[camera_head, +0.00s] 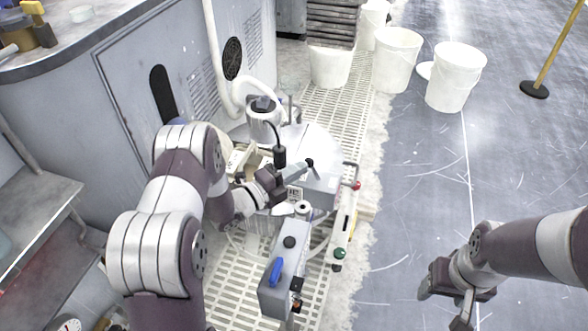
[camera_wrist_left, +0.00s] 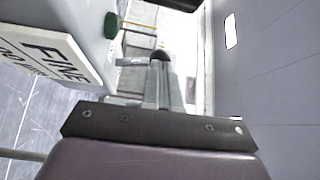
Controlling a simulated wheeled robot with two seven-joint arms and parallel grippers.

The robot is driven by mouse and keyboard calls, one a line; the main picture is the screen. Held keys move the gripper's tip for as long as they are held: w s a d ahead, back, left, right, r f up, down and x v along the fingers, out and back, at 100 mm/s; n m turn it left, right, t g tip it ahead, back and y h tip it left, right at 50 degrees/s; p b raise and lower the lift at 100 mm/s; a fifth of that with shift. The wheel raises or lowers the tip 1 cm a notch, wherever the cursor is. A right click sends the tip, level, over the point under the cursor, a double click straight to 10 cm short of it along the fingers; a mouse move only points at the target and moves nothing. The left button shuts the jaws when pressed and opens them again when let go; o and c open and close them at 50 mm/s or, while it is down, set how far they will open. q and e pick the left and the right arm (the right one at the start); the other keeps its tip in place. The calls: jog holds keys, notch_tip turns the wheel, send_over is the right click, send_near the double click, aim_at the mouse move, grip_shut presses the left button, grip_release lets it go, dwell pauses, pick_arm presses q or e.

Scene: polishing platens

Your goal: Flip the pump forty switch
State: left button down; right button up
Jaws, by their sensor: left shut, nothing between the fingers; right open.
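My left gripper (camera_head: 303,168) is shut and empty over the polishing machine (camera_head: 322,150). Its fingertips are close to a small black-tipped lever (camera_head: 311,163). In the left wrist view the shut fingers (camera_wrist_left: 160,88) point at a dark round knob (camera_wrist_left: 160,56); I cannot tell whether they touch it. No pump forty label is readable, so I cannot tell which control is that switch. A grey box (camera_head: 269,298) with a blue handle (camera_head: 275,271) and a black knob (camera_head: 289,242) stands in front of the machine. My right gripper (camera_head: 443,306) is open and empty over the floor at right.
A pale box with a FINE sign (camera_wrist_left: 50,55) and a green button (camera_wrist_left: 111,25) is close on the left in the wrist view. A rail with a red button (camera_head: 356,185) and a green button (camera_head: 339,254) borders the machine. White buckets (camera_head: 455,80) stand behind.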

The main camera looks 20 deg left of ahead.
pick_arm(q)
jog(key=shift+d+r+m+g+y+p, duration=0.3)
jog(key=shift+d+r+m+g+p, duration=0.1)
jog(key=shift+d+r+m+p, duration=0.35)
jog(key=shift+d+r+m+g+y+p, duration=0.15)
jog(key=shift+d+m+g+y+p, duration=0.25)
jog(key=shift+m, duration=0.35)
jog(key=shift+d+r+m+g+y+p, duration=0.15)
jog(key=shift+d+m+g+y+p, duration=0.25)
jog(key=shift+d+m+y, duration=0.4)
jog(key=shift+s+d+m+y, duration=0.1)
jog(key=shift+d+m+y, duration=0.3)
jog(key=shift+d+m, duration=0.3)
jog(key=shift+a, duration=0.1)
jog(key=shift+r+p, duration=0.35)
jog(key=shift+r, duration=0.35)
